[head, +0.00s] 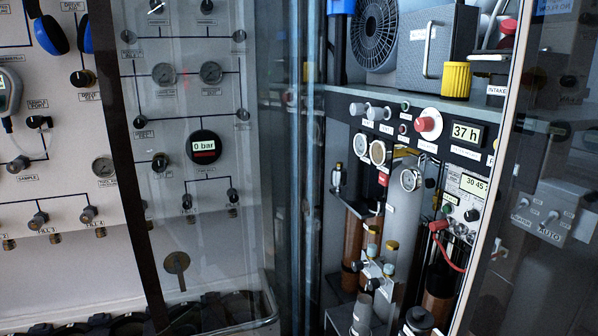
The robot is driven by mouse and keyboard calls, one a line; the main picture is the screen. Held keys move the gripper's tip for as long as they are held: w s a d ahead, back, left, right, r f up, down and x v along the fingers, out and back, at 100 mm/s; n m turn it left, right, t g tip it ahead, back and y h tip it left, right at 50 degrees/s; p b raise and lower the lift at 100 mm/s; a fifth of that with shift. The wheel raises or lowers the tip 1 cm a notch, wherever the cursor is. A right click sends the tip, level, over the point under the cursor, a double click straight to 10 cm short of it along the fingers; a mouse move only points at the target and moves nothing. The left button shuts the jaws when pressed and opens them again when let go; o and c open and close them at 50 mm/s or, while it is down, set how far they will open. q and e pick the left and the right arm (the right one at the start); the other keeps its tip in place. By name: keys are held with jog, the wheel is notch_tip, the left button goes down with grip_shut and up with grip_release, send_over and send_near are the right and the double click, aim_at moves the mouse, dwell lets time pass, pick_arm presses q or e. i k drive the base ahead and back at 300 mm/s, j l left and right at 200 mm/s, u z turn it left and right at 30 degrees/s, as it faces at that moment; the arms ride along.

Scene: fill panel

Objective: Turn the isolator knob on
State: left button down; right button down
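A red round knob (428,124) on a pale round base sits on the compressor's control panel, left of a display reading "37 h" (466,133). I cannot read a label naming it as the isolator, and its turn position is too small to tell. Neither of my grippers is in view.
A clear glazed door with a dark edge (140,200) stands before the left gauge panel, which has a "0 bar" display (204,146). The compressor bay has gauges (377,152), a yellow ribbed cap (456,80) and a fan (374,36). Another glazed panel (540,170) stands at right.

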aim_at(424, 125)
jog(key=i+l+u, duration=0.1)
jog(key=l+u, duration=0.25)
jog(key=l, duration=1)
